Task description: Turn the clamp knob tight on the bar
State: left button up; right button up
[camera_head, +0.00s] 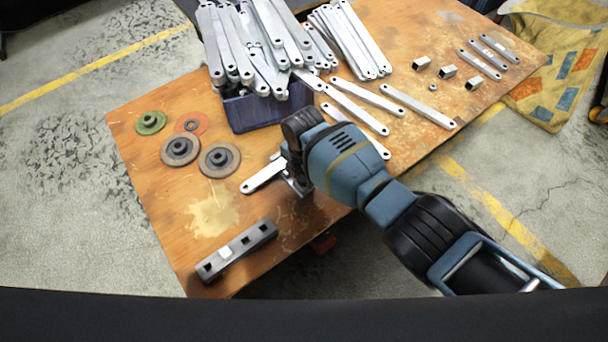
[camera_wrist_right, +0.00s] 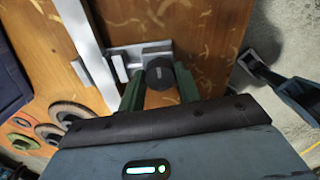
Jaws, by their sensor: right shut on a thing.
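The clamp knob (camera_wrist_right: 160,74) is dark and round and sits between the green fingers of my right gripper (camera_wrist_right: 154,80) in the right wrist view. The gripper is shut on it. The grey metal clamp (camera_wrist_right: 140,53) extends left from the knob to the pale flat bar (camera_wrist_right: 84,38), with its jaw at the bar. In the head view my right gripper (camera_head: 291,163) points down near the table's front edge. The clamp (camera_head: 299,186) shows partly below it, and the bar (camera_head: 262,177) sticks out to its left. The knob is hidden there. My left gripper is not in view.
The worn wooden table (camera_head: 150,190) carries a blue crate (camera_head: 262,112) heaped with flat bars behind the gripper. Several grinding discs (camera_head: 180,150) lie to the left. A dark block with square holes (camera_head: 237,250) lies near the front edge. Loose bars (camera_head: 418,106) lie to the right.

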jog(key=m, duration=0.3)
jog(key=shift+p, duration=0.3)
jog(key=m, duration=0.5)
jog(key=shift+p, duration=0.3)
jog(key=m, duration=0.8)
jog(key=shift+p, duration=0.3)
jog(key=o, duration=0.5)
jog(key=shift+m, duration=0.6)
jog(key=o, duration=0.3)
